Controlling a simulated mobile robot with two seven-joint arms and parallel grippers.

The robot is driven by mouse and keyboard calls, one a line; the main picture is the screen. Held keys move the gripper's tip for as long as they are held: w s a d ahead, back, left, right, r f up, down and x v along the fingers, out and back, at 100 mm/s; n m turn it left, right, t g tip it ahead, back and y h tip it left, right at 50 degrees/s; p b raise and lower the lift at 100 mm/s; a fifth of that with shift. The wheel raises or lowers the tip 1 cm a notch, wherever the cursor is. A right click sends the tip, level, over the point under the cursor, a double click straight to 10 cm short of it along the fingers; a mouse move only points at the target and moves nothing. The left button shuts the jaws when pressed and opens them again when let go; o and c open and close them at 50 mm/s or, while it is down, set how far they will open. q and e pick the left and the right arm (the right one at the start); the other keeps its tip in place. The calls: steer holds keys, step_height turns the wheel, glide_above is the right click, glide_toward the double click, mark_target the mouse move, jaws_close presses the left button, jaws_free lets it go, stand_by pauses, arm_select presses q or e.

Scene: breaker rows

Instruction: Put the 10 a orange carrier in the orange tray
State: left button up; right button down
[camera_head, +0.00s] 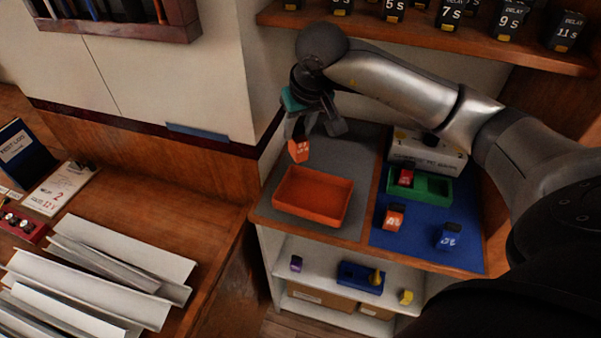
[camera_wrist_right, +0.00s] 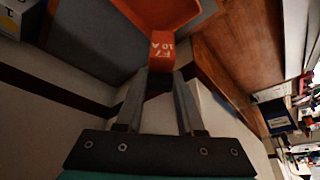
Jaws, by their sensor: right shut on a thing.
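My right gripper (camera_head: 300,136) is shut on an orange carrier (camera_head: 299,152) with white lettering, which hangs below the fingers. In the right wrist view the held carrier (camera_wrist_right: 162,50) reads 10 A and sits between the fingertips (camera_wrist_right: 160,75). The orange tray (camera_head: 312,219) lies on the grey mat and looks empty. The carrier appears just behind the tray's far edge, apart from it; its height is hard to tell. The tray also shows in the right wrist view (camera_wrist_right: 165,14), beyond the carrier. My left gripper is not in view.
On the blue mat (camera_head: 405,250) stand another orange carrier (camera_head: 393,217) and a blue carrier (camera_head: 448,236). A green tray (camera_head: 432,187) behind them holds a red carrier (camera_head: 405,177). A shelf with delay blocks (camera_head: 450,15) overhangs the back. Grey mat lies bare around the orange tray.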

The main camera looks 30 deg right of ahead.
mark_target(303, 160)
step_height(303, 160, down, 13)
steer(key=shift+r+b, duration=0.2)
steer(key=shift+b, duration=0.1)
steer(key=shift+f, duration=0.15)
steer(key=c, duration=0.5)
jaws_free()
steer(key=shift+r, duration=0.5)
steer(key=p+v, duration=0.1)
steer(key=v, duration=0.9)
steer(key=shift+s+r, duration=0.1)
steer(key=shift+s, duration=0.05)
steer(key=shift+s+r, duration=0.25)
steer(key=shift+r, duration=0.2)
